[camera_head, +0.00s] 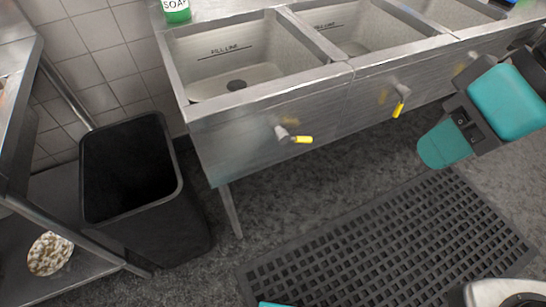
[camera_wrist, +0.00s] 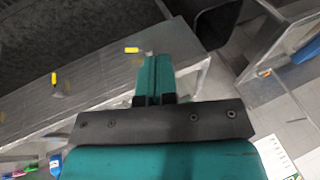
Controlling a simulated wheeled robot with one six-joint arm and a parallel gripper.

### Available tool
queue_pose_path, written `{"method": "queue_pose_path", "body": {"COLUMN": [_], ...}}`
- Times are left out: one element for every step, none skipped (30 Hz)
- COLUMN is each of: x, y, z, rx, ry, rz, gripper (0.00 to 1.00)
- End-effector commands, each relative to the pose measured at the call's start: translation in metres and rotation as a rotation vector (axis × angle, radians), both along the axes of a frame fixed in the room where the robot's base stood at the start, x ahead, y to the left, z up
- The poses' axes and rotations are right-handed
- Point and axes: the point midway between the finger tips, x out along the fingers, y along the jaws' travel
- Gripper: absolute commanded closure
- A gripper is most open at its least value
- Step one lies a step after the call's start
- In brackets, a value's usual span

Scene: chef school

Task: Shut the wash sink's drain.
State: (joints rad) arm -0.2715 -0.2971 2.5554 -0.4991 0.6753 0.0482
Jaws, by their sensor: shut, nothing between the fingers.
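The steel sink unit (camera_head: 240,140) has three basins side by side. The middle basin's lever (camera_head: 398,109) points downward. Both levers also show in the wrist view, the left basin's (camera_wrist: 132,50) and the middle's (camera_wrist: 54,79). My teal gripper (camera_head: 440,148) is shut and empty, right of and apart from both levers; its fingers show in the wrist view (camera_wrist: 153,80).
A black bin (camera_head: 130,175) stands left of the sink, beside a steel shelf (camera_head: 60,275). A black rubber mat (camera_head: 390,245) lies on the floor in front. A sink leg (camera_head: 231,210) stands near the bin. Space in front of the left lever is clear.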

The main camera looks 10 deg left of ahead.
Motion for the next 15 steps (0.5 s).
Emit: {"method": "queue_pose_path", "body": {"x": [0.005, 0.008, 0.014, 0.018, 0.022, 0.028, 0.033, 0.037, 0.042, 0.046, 0.050, 0.054, 0.057, 0.060, 0.064], "y": [0.007, 0.013, 0.022, 0.030, 0.038, 0.050, 0.059, 0.067, 0.079, 0.087, 0.095, 0.105, 0.112, 0.119, 0.127], "z": [-0.025, -0.035, -0.049, -0.060, -0.071, -0.085, -0.095, -0.104, -0.115, -0.122, -0.130, -0.140, -0.147, -0.155, -0.164], "rx": [0.032, 0.059, 0.101, 0.139, 0.180, 0.240, 0.287, 0.335, 0.401, 0.451, 0.501, 0.569, 0.619, 0.670, 0.739], "ry": [-0.005, -0.009, -0.013, -0.016, -0.015, -0.012, -0.006, 0.002, 0.016, 0.030, 0.046, 0.073, 0.094, 0.120, 0.155], "rz": [-0.030, -0.056, -0.092, -0.124, -0.156, -0.204, -0.240, -0.276, -0.323, -0.357, -0.393, -0.438, -0.472, -0.505, -0.550], "gripper": [1.00, 1.00, 1.00, 1.00, 1.00, 1.00, 1.00, 1.00, 1.00, 1.00, 1.00, 1.00, 1.00, 1.00, 1.00]}}
